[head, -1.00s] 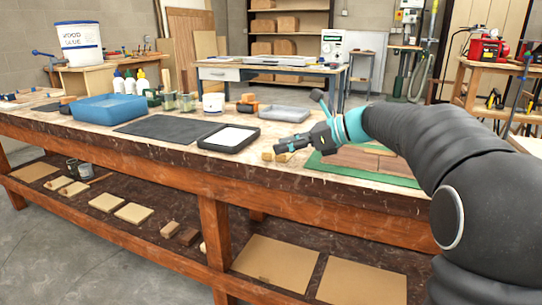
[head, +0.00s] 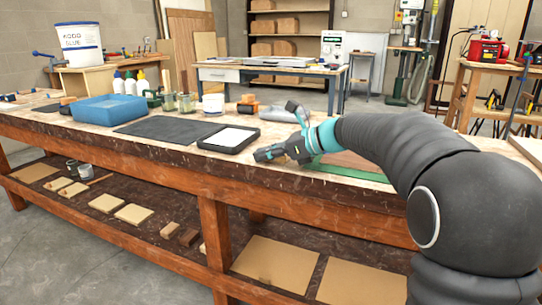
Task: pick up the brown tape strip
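I cannot make out a brown tape strip for certain. Brown flat pieces (head: 358,161) lie on a green mat (head: 348,173) at the right of the bench, mostly hidden behind my arm. My gripper (head: 262,155) is low over the front part of the bench top, left of the green mat and just right of a black tray (head: 228,139) with a white sheet in it. The fingers are small and dark, seen from the side, and I cannot tell whether they are open or hold anything.
On the wooden bench (head: 180,160) are a dark mat (head: 170,128), a blue bin (head: 108,109), a white tub (head: 213,103), orange-brown blocks (head: 248,104) and a grey tray (head: 284,113). Boards (head: 275,264) lie on the lower shelf. The dark mat is clear.

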